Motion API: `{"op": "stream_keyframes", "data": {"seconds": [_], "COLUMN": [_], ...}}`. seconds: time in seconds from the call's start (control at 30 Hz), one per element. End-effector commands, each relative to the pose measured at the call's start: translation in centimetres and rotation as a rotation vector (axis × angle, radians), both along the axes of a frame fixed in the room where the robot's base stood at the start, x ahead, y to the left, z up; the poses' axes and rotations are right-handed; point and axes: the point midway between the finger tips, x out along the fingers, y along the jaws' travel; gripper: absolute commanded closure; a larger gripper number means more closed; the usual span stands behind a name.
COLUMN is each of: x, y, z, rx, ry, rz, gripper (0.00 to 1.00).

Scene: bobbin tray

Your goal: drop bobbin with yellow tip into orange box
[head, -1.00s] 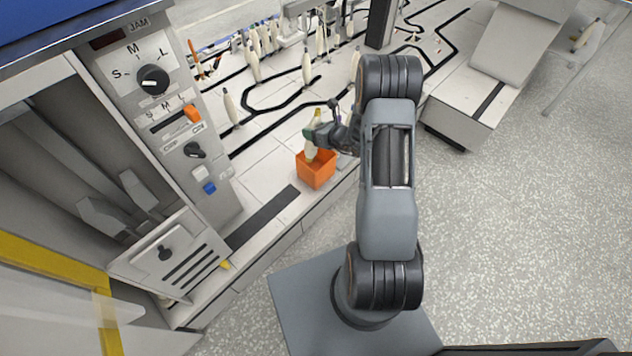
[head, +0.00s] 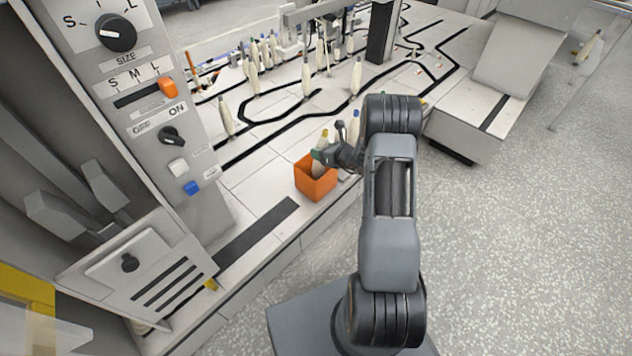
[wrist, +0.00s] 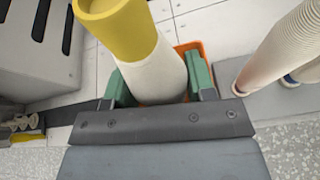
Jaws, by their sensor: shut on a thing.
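The bobbin with the yellow tip (wrist: 130,45) is upright between the green fingers of my gripper (wrist: 160,85) in the wrist view. In the head view the same bobbin (head: 322,141) shows its yellow top, and my gripper (head: 321,156) is shut on it. The orange box (head: 317,185) stands on the table edge below my gripper. The bobbin's lower part is over or inside the box; its bottom end is hidden. Part of the box's orange rim (wrist: 202,47) shows behind the bobbin in the wrist view.
Several other bobbins stand on the white table with black track lines, one of them left of the box (head: 227,117). Other bobbins stand close to the right of my gripper in the wrist view (wrist: 285,50). A control panel (head: 150,110) rises at left.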

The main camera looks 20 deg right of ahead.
Motion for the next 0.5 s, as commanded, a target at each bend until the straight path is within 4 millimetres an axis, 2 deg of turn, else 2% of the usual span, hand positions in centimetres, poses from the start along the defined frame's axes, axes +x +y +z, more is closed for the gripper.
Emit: {"op": "stream_keyframes", "data": {"seconds": [0.03, 0.2, 0.5], "x": [0.0, 0.0, 0.0], "y": [0.0, 0.0, 0.0], "z": [-0.9, -2.6, -3.2], "rx": [0.0, 0.0, 0.0], "ry": [0.0, -0.001, -0.002], "rz": [0.0, 0.0, 0.0], "gripper": [0.76, 0.76, 0.76]}}
